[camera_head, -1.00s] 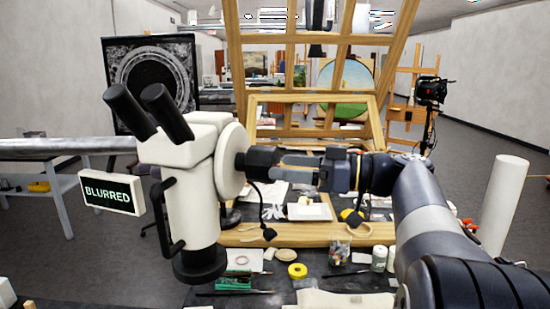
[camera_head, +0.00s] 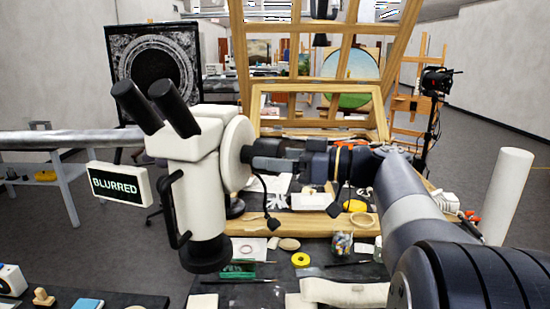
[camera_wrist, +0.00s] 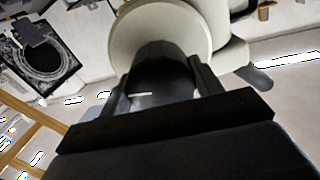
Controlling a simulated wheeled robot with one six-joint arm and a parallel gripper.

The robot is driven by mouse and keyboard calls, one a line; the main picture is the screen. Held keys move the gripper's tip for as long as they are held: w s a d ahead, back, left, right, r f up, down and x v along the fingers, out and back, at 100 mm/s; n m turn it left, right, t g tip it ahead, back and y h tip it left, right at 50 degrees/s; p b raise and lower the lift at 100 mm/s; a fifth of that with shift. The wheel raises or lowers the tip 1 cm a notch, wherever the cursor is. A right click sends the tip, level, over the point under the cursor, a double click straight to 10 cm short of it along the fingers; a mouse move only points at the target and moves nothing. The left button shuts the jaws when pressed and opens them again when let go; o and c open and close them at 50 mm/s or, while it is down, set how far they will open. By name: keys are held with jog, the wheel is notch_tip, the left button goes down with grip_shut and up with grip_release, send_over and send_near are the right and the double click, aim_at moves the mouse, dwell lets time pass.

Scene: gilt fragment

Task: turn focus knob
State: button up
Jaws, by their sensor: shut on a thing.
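A white stereo microscope (camera_head: 197,165) with two black eyepieces stands at left centre in the head view. Its black focus knob (camera_head: 262,149) sticks out to the right from a round white disc (camera_head: 236,153). My gripper (camera_head: 266,155) comes from the right and is shut on the knob. In the wrist view the knob (camera_wrist: 165,72) lies between the two fingers of my gripper (camera_wrist: 162,85), with the white disc (camera_wrist: 160,28) behind it. A small sign (camera_head: 118,183) left of the microscope reads "BLURRED".
Below, a dark table holds a yellow tape roll (camera_head: 300,259), a green box (camera_head: 238,270) and a jar (camera_head: 342,243). A wooden easel frame (camera_head: 315,135) stands behind. A white cylinder (camera_head: 506,195) stands at right.

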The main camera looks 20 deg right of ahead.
jog(key=c, duration=0.4)
jog(key=shift+o, duration=0.2)
jog(key=shift+m, duration=0.3)
jog(key=shift+f+m+b, duration=0.1)
jog(key=shift+m+b, duration=0.5)
jog(key=shift+m, duration=0.2)
jog(key=shift+m+b, duration=0.3)
jog(key=shift+m, duration=1.5)
jog(key=o, duration=1)
